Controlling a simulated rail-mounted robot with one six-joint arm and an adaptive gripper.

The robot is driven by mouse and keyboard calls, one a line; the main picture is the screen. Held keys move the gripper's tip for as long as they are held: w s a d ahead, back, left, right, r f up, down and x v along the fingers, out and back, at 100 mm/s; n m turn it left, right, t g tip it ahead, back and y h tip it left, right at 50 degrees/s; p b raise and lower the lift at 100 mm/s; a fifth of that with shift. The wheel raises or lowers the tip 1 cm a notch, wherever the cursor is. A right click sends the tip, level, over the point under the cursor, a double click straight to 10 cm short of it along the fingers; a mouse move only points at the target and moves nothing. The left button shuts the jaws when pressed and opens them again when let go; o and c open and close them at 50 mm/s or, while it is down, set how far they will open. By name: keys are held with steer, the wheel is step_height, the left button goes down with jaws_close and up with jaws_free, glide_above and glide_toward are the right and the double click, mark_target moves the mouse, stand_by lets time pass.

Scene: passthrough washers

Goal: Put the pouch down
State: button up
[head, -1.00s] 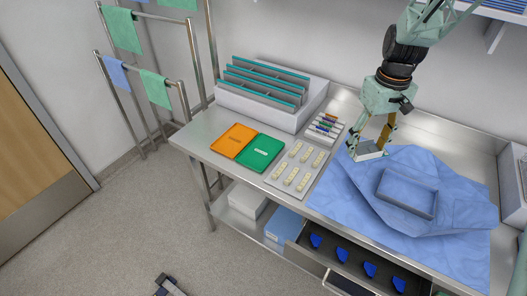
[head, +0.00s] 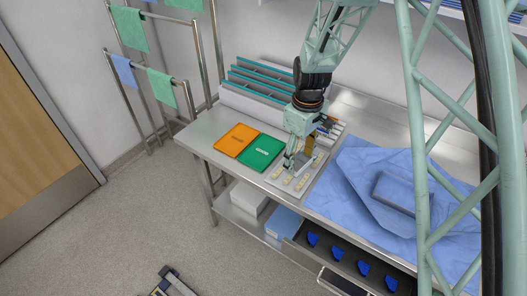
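The pouch (head: 304,161) is a small pale grey-white flat piece, partly hidden by my fingers. My gripper (head: 299,162) points down with one finger on each side of the pouch and appears to hold it. It is over the pale grey board (head: 298,195) with several cream-coloured pieces, at the middle of the steel table. Part of the board is hidden behind my gripper. I cannot tell whether the pouch touches the board.
An orange folder (head: 235,139) and a green folder (head: 260,153) lie left of the board. A blue drape (head: 350,200) with a grey-blue tray (head: 400,193) lies to the right. A divided rack (head: 258,92) stands behind. An open drawer (head: 335,262) with blue items juts out below.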

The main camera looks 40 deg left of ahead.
steer(key=shift+n, duration=0.8)
steer(key=s+a, duration=0.1)
steer(key=s+a+f, duration=0.1)
steer(key=s+a, duration=0.1)
steer(key=shift+s+a+f, duration=0.15)
steer(key=shift+s+f, duration=0.1)
steer(key=shift+f, duration=0.05)
steer(key=shift+a, duration=0.1)
steer(key=p, duration=0.2)
glide_above(260, 154)
steer(key=shift+s+d+f, duration=0.2)
steer(key=shift+d+f, duration=0.1)
steer(key=shift+f, duration=0.45)
steer(key=shift+w+a, duration=0.1)
steer(key=shift+a, duration=0.1)
steer(key=shift+a+f, duration=0.1)
steer(key=shift+f, duration=1.65)
steer(key=shift+f, duration=0.15)
steer(key=o, duration=0.6)
